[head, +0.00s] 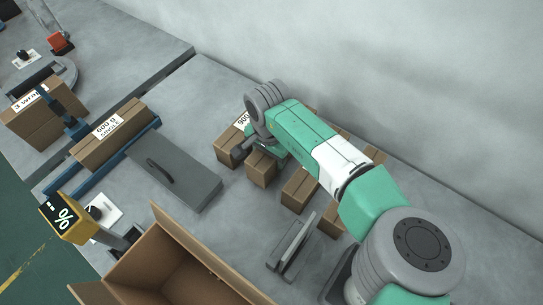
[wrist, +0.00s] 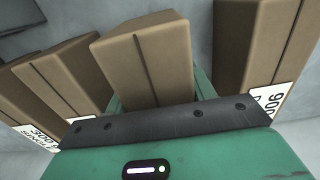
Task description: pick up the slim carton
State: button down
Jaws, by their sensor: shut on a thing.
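The slim carton (wrist: 145,62), a brown box with a dark seam along it, stands between the fingers of my gripper (wrist: 160,98) in the wrist view. My gripper is shut on it, with green finger parts showing at both sides. In the head view the carton (head: 261,170) is in the row of cartons on the grey table, its top partly hidden under my gripper (head: 266,150). I cannot tell whether it is lifted off the table.
A carton labelled 900 (head: 229,146) is close on one side; another carton (head: 299,188) is on the other.

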notch_tip(320, 180, up, 8)
jog(key=shift+w+f+p, duration=0.15)
jog(key=shift+p, duration=0.6)
